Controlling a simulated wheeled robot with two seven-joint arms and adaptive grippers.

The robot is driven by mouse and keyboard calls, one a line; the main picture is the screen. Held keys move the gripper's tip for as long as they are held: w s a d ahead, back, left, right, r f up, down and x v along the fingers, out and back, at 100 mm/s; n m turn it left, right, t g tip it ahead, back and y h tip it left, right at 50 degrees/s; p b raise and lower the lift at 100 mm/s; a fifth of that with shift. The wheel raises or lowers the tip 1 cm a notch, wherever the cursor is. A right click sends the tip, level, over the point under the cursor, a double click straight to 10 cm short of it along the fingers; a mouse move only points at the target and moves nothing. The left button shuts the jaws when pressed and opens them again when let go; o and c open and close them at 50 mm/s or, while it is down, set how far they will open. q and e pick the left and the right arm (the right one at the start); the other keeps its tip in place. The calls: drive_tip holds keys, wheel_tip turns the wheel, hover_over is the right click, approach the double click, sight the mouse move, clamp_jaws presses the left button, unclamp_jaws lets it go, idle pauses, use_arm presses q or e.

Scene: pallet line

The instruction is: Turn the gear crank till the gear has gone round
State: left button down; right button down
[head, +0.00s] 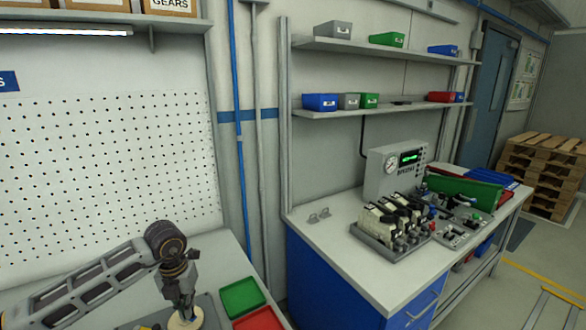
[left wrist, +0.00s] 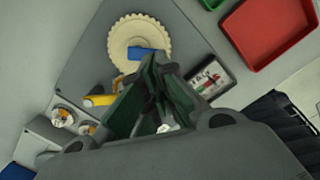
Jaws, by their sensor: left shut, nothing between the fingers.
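A cream toothed gear (left wrist: 112,48) lies on a grey plate in the left wrist view, with a blue piece (left wrist: 140,53) at its middle. A little of the cream gear (head: 177,324) also shows at the bottom of the head view. A yellow bar (left wrist: 98,101), perhaps the crank, runs beside the gear and partly behind my fingers. My left gripper (head: 186,312) is shut and empty, pointing down over the gear. Its fingertips (left wrist: 154,61) overlap the gear's edge by the blue piece; I cannot tell whether they touch. My right gripper is out of view.
A green tray (head: 242,297) and a red tray (head: 259,320) lie right of my left gripper. A small framed panel (left wrist: 210,79) sits beside the gear. A pegboard (head: 100,170) stands behind. Another bench (head: 345,262) with fixtures stands to the right.

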use_arm(q)
drive_tip(key=shift+s+a+f, duration=0.15)
drive_tip(key=shift+f, duration=0.1)
drive_tip(key=shift+a+r+p, duration=0.1)
drive_tip(key=shift+r+p, duration=0.35)
drive_tip(key=shift+r, duration=0.3)
drive_tip(key=shift+w+r+p, duration=0.2)
drive_tip(key=shift+r+p, duration=0.3)
drive_tip(key=shift+r, duration=0.55)
wheel_tip(320, 180, up, 3)
drive_tip(key=shift+f+p, duration=0.1)
drive_tip(key=shift+p, duration=0.6)
